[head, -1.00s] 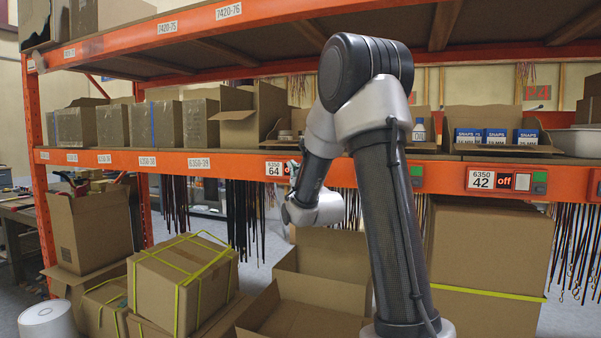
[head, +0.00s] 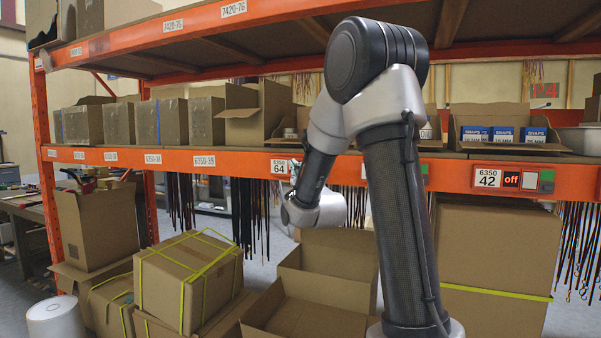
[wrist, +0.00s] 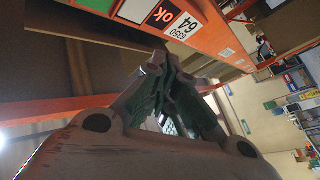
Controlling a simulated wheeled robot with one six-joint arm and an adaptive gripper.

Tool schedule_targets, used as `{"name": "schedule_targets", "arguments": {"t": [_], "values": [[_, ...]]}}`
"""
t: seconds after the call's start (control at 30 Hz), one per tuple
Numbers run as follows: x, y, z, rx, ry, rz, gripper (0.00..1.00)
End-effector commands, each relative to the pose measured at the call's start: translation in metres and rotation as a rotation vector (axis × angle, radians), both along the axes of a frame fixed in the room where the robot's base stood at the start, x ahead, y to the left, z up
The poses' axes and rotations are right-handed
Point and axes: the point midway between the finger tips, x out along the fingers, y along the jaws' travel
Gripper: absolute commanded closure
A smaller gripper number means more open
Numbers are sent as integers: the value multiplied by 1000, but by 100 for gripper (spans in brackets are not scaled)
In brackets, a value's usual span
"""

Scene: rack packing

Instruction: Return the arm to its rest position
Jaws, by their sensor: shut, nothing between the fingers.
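My arm (head: 400,210) is raised in front of the rack, bent at the top elbow, with its forearm (head: 318,160) hanging down toward the orange shelf beam. In the wrist view my gripper (wrist: 165,62) has its fingers drawn together at the tips, with nothing between them.
Open cardboard boxes (head: 310,305) and a yellow-strapped box (head: 185,280) stand below the beam. Blue SNAPS packs (head: 504,135) sit in an open box on the shelf at right. The upper shelf beam (head: 130,38) runs above. A white cylinder (head: 55,318) stands at lower left.

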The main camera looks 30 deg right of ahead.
Motion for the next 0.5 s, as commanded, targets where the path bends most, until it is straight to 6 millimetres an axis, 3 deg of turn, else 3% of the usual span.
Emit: {"name": "schedule_targets", "arguments": {"t": [0.23, 0.3, 0.37, 0.47, 0.5], "values": [[0, 0, 0, 9, 0, 3, 100], [3, 0, -11, 37, 42, 10, 100], [7, -1, -29, 74, 117, 15, 100], [7, 0, -88, 171, 341, 19, 100], [1, 1, -117, 219, 454, 16, 100]]}}
